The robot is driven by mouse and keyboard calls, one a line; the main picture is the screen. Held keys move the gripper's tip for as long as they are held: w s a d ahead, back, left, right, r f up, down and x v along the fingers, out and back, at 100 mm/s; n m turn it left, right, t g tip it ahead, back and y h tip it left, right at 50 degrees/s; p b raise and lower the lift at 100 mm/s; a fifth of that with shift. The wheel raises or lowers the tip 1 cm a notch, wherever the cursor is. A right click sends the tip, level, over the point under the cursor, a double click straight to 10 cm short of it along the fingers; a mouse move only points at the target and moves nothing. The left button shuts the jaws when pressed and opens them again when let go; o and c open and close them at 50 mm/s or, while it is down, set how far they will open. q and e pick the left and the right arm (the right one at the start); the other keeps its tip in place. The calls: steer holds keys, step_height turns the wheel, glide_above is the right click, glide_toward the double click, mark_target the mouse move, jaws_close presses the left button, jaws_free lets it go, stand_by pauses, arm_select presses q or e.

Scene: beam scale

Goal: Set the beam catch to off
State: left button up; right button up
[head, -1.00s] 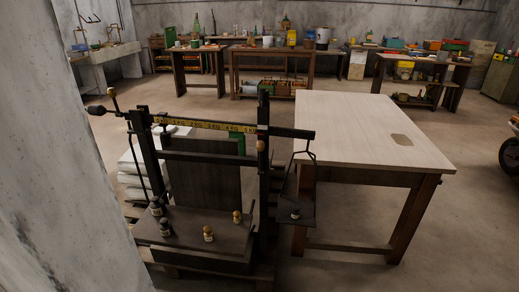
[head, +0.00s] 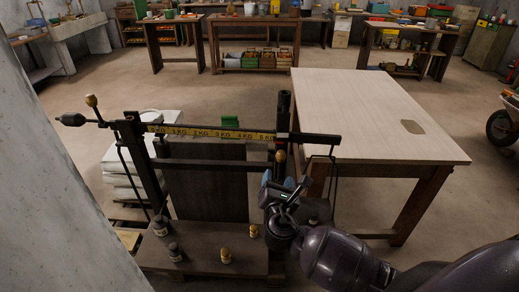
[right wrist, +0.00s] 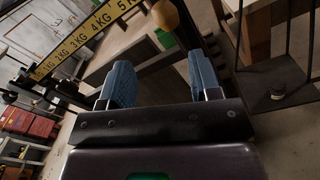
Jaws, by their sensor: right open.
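The beam scale stands at the front left in the head view, with a dark frame and a yellow kilogram-marked beam (head: 215,133). A small round wooden knob (head: 281,156), apparently the beam catch's handle, is on the right post just below the beam. The knob also shows at the top of the right wrist view (right wrist: 165,14). My right gripper (head: 287,183) is just below the knob, by the right post. In the right wrist view its two blue-grey fingers (right wrist: 162,80) are apart and empty, with the knob beyond the tips. My left gripper is out of view.
Several small weights, one of them brass-coloured (head: 225,256), stand on the scale's platform (head: 200,261). A hanging pan (right wrist: 272,85) with a weight is right of the post. A pale-topped table (head: 365,115) stands close behind, right. A grey wall (head: 60,200) is at left.

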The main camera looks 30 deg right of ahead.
mark_target(281, 160)
steer(key=shift+n+h, duration=0.3)
steer(key=shift+n, duration=0.2)
steer(key=x, duration=1)
steer(key=shift+s+d, duration=0.1)
steer(key=shift+d, duration=0.4)
steer(key=shift+c, duration=0.4)
jaws_close()
